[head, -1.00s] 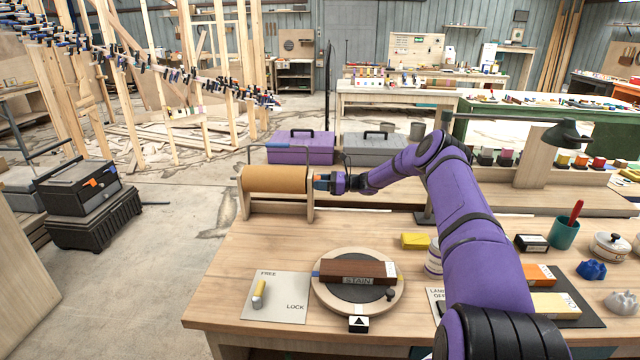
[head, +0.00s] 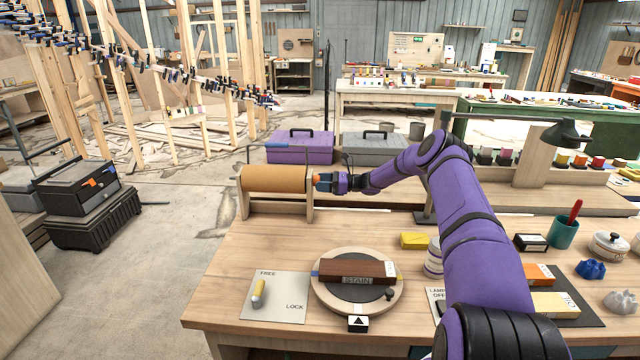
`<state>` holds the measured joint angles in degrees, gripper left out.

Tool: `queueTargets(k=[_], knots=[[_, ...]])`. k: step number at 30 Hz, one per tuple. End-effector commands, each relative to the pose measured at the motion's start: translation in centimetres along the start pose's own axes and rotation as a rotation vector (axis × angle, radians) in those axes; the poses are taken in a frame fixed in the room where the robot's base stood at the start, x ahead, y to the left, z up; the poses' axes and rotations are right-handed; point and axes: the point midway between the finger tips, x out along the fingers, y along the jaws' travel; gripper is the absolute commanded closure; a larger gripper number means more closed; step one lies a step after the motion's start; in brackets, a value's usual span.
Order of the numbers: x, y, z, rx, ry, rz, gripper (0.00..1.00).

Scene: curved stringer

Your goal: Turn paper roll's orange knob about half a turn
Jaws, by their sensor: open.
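The paper roll (head: 275,179) is a brown cylinder lying level in a wooden stand at the back left of the workbench. Its orange knob (head: 317,179) sticks out at the roll's right end. My gripper (head: 325,181) is at the right of the knob, with its fingers pointing left toward it. The fingers are open. They are small in the view, and whether they touch the knob cannot be made out.
A round turntable (head: 398,298) with a brown STAIN block stands on the bench in front of the roll. A FREE/LOCK plate (head: 290,306) lies left of it. A yellow block (head: 414,240) and a white can (head: 433,262) stand near my forearm. Toolboxes (head: 300,148) sit behind.

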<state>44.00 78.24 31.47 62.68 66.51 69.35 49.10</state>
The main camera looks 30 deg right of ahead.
Motion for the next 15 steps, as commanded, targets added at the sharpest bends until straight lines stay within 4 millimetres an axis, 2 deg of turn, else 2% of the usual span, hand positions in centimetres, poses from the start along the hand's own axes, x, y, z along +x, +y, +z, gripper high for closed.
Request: queueTargets(k=[9,15], knots=[[-5.9,-0.1,0.0,0.000,0.000,-0.003,0.31],[-8.7,0.0,-0.1,0.000,0.000,-0.002,0.31]])
